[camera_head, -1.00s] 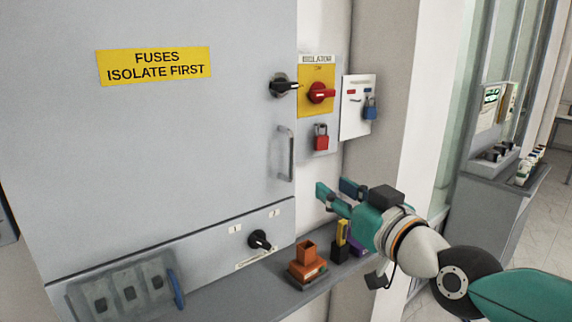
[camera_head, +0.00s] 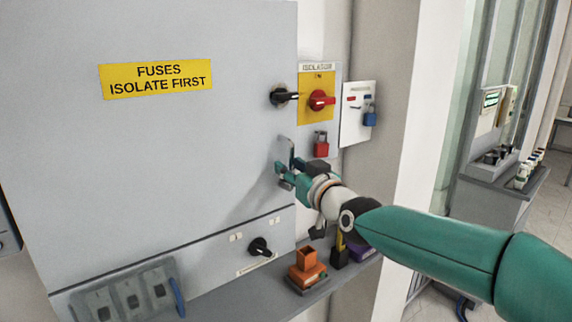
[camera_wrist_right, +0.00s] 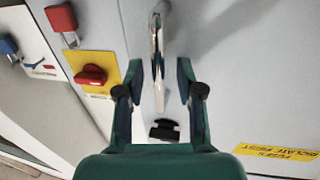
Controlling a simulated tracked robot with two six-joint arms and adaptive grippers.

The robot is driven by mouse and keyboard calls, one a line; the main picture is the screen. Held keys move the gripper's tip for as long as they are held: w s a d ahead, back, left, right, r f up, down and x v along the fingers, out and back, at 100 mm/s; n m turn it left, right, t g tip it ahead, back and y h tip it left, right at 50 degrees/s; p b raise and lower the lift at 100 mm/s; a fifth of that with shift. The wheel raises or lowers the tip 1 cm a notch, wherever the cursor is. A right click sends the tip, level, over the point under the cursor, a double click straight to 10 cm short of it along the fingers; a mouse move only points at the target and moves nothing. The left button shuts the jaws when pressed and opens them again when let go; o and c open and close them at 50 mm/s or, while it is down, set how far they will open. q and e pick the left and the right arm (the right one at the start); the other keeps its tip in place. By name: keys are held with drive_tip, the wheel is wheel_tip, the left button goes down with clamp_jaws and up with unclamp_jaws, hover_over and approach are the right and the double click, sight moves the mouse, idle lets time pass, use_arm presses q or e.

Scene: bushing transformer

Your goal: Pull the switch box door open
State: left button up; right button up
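The switch box door (camera_head: 190,140) is a large grey panel with a yellow "FUSES ISOLATE FIRST" label, and it looks closed. Its upright metal handle (camera_head: 291,149) is near the right edge, its lower part hidden by my right gripper (camera_head: 282,174). In the right wrist view the handle (camera_wrist_right: 157,52) lies between the two fingertips of my right gripper (camera_wrist_right: 159,78), with gaps showing on both sides. The gripper is open around the handle. A black rotary knob (camera_head: 283,97) sits on the door above the handle. My left gripper is not in view.
Right of the door is the isolator panel with a red switch (camera_head: 320,100) and a red padlock (camera_head: 321,145). A white board holds a blue padlock (camera_head: 370,116). Below, an orange block (camera_head: 306,264) stands on a grey ledge (camera_head: 235,296) beside small items.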

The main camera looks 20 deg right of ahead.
drive_tip(key=shift+w, duration=0.3)
clamp_jaws()
